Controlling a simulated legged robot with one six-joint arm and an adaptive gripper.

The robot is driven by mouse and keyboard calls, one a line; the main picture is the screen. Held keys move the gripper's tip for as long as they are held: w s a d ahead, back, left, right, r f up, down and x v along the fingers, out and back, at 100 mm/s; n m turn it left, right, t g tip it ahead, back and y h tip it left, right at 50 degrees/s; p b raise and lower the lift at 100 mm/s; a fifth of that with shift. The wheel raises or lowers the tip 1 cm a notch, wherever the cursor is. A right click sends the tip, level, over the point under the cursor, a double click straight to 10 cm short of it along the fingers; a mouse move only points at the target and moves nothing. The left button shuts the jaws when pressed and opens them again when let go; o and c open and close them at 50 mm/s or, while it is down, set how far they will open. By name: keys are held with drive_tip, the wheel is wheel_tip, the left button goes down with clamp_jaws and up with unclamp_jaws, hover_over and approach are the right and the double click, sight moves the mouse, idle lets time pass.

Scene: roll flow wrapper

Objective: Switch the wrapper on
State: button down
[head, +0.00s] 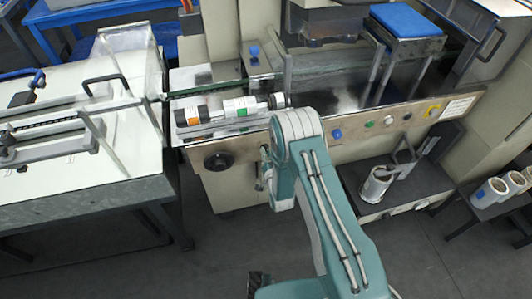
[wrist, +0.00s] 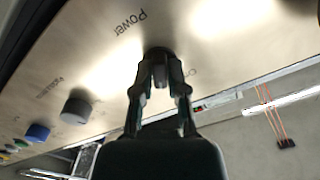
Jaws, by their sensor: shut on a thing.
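The wrapper (head: 230,200) is a beige machine with a metal front panel (head: 355,142). In the wrist view a dark knob (wrist: 158,54) sits on the panel next to the word "Power" (wrist: 129,22). My gripper (wrist: 161,74) has its two fingers on either side of this knob and is shut on it. The marks showing which way the knob points are partly hidden by the fingers. In the head view my gripper (head: 264,175) shows only in part, at the panel's front, and my teal arm covers the rest.
A grey knob (wrist: 76,106) and a blue button (wrist: 38,132) sit beside the power knob. A larger black knob (head: 218,161) is left of my gripper. A white-topped table (head: 70,175) stands at left; white rolls (head: 490,191) stand at right.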

drive_tip(key=shift+f, duration=0.15)
drive_tip(key=c, duration=0.7)
unclamp_jaws()
drive_tip(key=shift+o, duration=0.2)
drive_tip(key=v, duration=1.2)
